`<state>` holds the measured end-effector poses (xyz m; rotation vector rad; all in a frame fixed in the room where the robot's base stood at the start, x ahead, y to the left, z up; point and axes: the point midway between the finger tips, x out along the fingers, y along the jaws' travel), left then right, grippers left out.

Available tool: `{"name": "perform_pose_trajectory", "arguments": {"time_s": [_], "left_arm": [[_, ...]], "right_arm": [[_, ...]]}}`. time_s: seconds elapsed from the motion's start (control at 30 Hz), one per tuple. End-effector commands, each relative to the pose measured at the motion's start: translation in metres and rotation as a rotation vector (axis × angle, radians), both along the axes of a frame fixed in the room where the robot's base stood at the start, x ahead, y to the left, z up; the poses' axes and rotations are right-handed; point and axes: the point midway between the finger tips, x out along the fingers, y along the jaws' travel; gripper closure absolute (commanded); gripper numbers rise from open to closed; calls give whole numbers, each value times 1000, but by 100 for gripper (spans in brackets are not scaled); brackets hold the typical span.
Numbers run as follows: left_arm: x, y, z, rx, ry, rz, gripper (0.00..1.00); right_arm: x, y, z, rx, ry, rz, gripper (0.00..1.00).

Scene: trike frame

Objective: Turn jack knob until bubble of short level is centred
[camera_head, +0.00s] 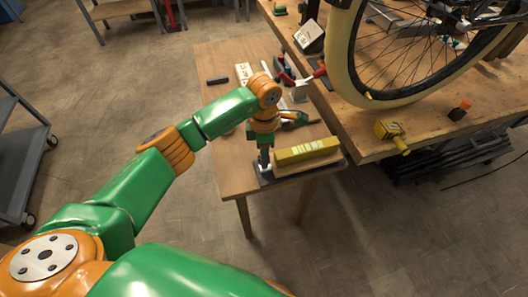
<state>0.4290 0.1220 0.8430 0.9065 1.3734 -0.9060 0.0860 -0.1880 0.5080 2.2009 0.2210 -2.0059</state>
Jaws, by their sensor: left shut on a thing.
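The short level (307,150) is a yellow bar near the front right of the small wooden table. It lies on a pale block over a dark base plate (265,182). Its bubble is too small to make out. My left gripper (265,165) points down just left of the level's left end, above the dark plate. It is shut on what appears to be the jack knob, which is mostly hidden by the fingers. My right gripper is not in view.
A workbench (400,115) on the right holds a bicycle wheel (345,85) and a yellow tool (389,130). Red-handled clamps (285,73) and a black block (217,80) lie behind my left gripper on the table. A grey cart (20,160) stands far left. The floor between is clear.

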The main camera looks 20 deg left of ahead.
Motion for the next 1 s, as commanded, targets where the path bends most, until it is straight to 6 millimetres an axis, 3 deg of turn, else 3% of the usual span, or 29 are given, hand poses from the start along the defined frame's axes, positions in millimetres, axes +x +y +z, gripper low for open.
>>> {"name": "perform_pose_trajectory", "arguments": {"time_s": [0.37,1.0], "left_arm": [[0,0,-1,0,1,129,100],[0,0,0,-1,1,720,100]], "right_arm": [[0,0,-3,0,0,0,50],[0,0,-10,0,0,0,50]]}}
